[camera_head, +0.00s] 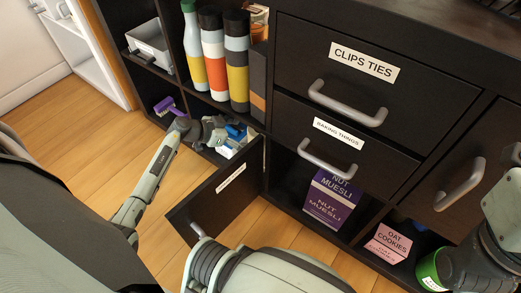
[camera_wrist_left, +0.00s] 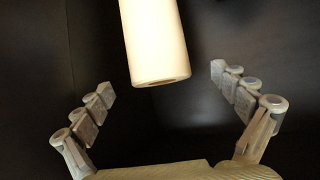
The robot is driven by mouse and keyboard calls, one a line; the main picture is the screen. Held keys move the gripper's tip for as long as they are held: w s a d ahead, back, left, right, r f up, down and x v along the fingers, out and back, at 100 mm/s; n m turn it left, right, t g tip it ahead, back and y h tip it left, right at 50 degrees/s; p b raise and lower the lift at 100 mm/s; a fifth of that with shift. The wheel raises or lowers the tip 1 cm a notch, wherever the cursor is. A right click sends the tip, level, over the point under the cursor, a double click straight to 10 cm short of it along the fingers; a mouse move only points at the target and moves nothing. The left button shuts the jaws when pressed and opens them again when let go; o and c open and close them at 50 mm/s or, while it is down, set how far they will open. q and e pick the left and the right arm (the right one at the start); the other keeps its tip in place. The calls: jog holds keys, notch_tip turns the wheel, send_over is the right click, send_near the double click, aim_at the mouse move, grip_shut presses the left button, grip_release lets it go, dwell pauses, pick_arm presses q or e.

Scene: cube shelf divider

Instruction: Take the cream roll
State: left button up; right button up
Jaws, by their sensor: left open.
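The cream roll (camera_wrist_left: 155,45) shows in the left wrist view as a pale upright cylinder, its upper end cut off by the picture's edge. My left gripper (camera_wrist_left: 162,82) is open, with one finger to either side of the roll's line. The roll appears to lie beyond the fingertips, and I see no contact. In the head view my left gripper (camera_head: 212,130) reaches into the low cubby behind the open door. I cannot make out the roll there. My right gripper's fingers do not show; only arm parts appear at the lower right.
The open dark door (camera_head: 217,190) stands out near my left arm. A purple brush (camera_head: 165,105) and a blue-white item (camera_head: 238,135) are near the gripper. Bottles (camera_head: 213,55) stand above. A muesli box (camera_head: 330,200), pink cookie box (camera_head: 388,244) and green can (camera_head: 431,271) are right.

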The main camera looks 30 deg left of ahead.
pick_arm(q)
jog(key=b+x, duration=0.2)
jog(key=x, duration=0.3)
jog(key=shift+d+r, duration=0.1)
jog(key=shift+r, duration=0.05)
jog(key=c, duration=1.8)
jog(key=shift+r, duration=0.1)
